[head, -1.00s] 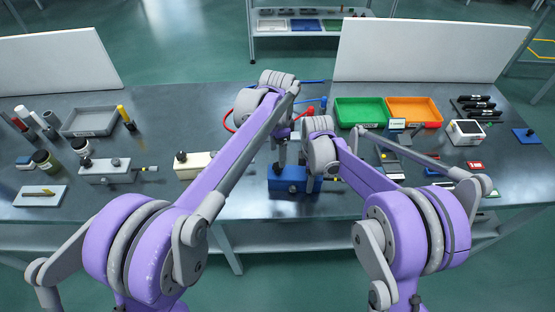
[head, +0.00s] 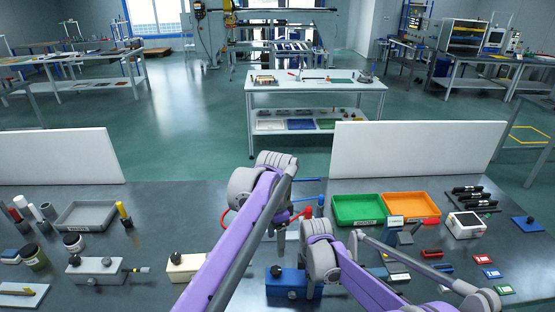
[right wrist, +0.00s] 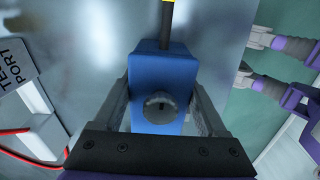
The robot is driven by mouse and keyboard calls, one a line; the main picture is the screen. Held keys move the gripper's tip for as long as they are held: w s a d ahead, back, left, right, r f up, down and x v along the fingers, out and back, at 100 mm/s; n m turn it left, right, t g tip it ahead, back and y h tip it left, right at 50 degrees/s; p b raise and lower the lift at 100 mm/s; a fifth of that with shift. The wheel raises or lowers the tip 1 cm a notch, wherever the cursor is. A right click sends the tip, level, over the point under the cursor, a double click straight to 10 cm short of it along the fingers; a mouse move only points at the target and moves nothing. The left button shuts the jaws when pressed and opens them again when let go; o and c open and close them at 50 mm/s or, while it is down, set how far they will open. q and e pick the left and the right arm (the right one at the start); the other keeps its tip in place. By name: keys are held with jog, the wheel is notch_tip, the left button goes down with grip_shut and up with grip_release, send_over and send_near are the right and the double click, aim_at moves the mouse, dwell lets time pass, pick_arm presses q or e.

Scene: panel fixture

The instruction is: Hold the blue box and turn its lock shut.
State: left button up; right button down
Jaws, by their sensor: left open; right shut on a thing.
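The blue box (head: 290,287) sits on the bench at the lower middle of the head view, partly covered by my right arm. In the right wrist view, the blue box (right wrist: 158,70) lies between the two fingers of my right gripper (right wrist: 160,88), which is shut on it. A round grey lock (right wrist: 160,107) with a small dark slot faces the camera. A dark rod (right wrist: 166,28) with a yellow band extends from its far end. My left gripper (head: 281,240) is above and behind the box; in the right wrist view it (right wrist: 244,60) shows open and empty, apart from the box.
A cream box (head: 187,266) and a grey box (head: 95,270) stand left of the blue box. Green (head: 358,209) and orange (head: 410,207) trays are at the back right. A panel marked TEST PORT (right wrist: 15,65) and a red cable (right wrist: 25,131) are beside the box.

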grip_release()
notch_tip(320, 180, up, 12)
jog(key=shift+r, duration=0.1)
pick_arm(q)
jog(key=shift+w+r+p, duration=0.15)
jog(key=shift+r+p, duration=0.2)
jog(key=shift+r, duration=0.2)
jog(key=shift+w+r+p, duration=0.15)
jog(key=shift+r+p, duration=0.15)
jog(key=shift+r, duration=0.25)
pick_arm(e)
jog(key=d+r, duration=0.2)
jog(key=d, duration=0.3)
jog(key=shift+s+r, duration=0.1)
jog(key=shift+r, duration=0.3)
